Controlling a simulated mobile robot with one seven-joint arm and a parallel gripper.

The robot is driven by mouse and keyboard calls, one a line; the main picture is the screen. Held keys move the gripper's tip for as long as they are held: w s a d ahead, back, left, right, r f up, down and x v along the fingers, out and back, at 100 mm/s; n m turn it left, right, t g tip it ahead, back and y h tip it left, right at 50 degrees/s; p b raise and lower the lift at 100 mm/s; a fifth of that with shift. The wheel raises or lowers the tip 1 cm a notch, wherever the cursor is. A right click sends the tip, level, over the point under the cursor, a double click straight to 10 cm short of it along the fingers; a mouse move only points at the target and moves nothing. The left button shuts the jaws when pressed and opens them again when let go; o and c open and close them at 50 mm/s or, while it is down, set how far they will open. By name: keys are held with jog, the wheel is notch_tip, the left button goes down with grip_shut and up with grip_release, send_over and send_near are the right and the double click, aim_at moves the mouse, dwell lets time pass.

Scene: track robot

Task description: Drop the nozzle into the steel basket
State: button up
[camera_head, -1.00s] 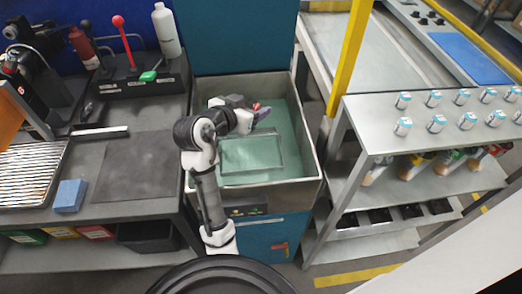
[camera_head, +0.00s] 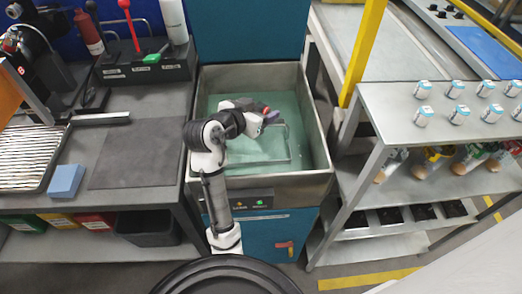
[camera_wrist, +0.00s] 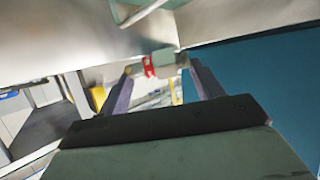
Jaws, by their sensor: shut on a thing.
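My gripper (camera_head: 271,117) reaches over the sink-like tank (camera_head: 322,150). In the wrist view my gripper (camera_wrist: 163,72) has its two purple fingers closed on the nozzle (camera_wrist: 163,62), a small pale grey cylinder with a red ring. The nozzle lies crosswise between the fingertips. In the head view only a reddish bit shows at the gripper. The steel basket (camera_head: 288,146) appears as a thin wire rim inside the tank, in the greenish bath. My gripper appears near its far right corner, and my arm hides its left part. The height above the basket is unclear.
A workbench (camera_head: 135,155) with a blue block (camera_head: 66,181) and a wire rack (camera_head: 28,155) stands left. A shelf unit (camera_head: 395,118) with several small jars stands right, beside a yellow post (camera_head: 364,50). The tank walls rise around the basket.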

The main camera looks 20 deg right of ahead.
jog(key=o, duration=1.1)
jog(key=b+v, duration=0.2)
jog(key=v, duration=1.2)
jog(key=shift+w+d+r, duration=0.1)
